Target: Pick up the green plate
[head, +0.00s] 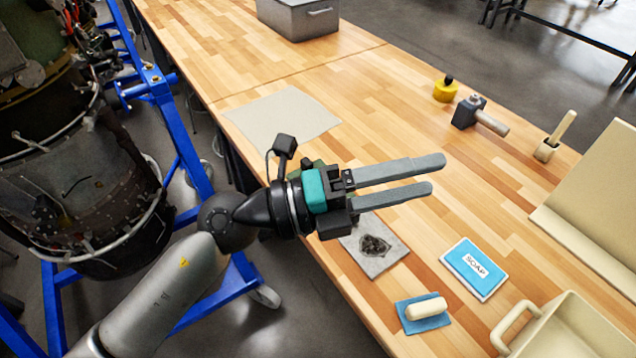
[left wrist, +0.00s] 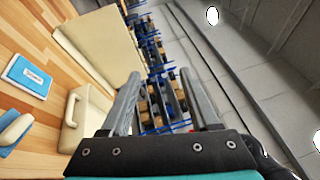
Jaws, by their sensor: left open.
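My left gripper (head: 436,174) reaches in from the left over the near edge of the wooden table, its two grey fingers apart and empty, pointing right. It also shows in the left wrist view (left wrist: 160,76), with nothing between the fingers. I cannot clearly make out a green plate in either view. A small dark green patch (head: 319,164) shows just behind the gripper body; most of it is hidden and I cannot tell what it is. My right gripper is not in view.
The wooden table (head: 240,60) holds a grey box (head: 300,18), a beige sheet (head: 283,115), a mallet (head: 478,115), a yellow object (head: 445,90), a soap card (head: 476,268), a soap bar (head: 426,308), a stained cloth (head: 385,262) and a cream bin (head: 570,335). A turbine on a blue stand (head: 185,150) is left.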

